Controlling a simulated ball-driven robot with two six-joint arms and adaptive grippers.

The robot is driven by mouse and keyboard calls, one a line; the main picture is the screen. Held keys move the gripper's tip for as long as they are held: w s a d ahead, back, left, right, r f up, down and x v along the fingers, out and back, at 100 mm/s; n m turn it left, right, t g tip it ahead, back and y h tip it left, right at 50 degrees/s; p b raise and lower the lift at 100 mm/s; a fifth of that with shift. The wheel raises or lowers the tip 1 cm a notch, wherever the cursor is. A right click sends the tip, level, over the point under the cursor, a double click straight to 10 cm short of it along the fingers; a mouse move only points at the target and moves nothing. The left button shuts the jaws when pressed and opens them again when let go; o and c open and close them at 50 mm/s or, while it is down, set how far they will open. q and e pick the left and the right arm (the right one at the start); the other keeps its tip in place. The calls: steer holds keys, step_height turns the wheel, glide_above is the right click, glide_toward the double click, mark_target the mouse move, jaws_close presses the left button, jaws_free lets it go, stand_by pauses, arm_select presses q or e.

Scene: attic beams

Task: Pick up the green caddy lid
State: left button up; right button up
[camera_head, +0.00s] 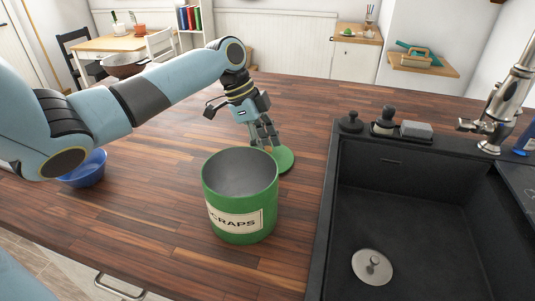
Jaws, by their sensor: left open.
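My left gripper (264,135) points down at the lid from behind the caddy. Its fingers are apart, with nothing seen between them. Whether the fingertips touch the lid I cannot tell. My right gripper is not in view.
A black sink (408,225) with a metal strainer (372,266) fills the right side, with a faucet (497,105) beside it. A soap dispenser (384,121) and a grey sponge (416,130) stand on its back rim. A blue bowl (84,172) sits at left under my arm.

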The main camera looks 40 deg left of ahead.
arm_select(q)
steer(key=shift+c, duration=0.2)
jaws_close()
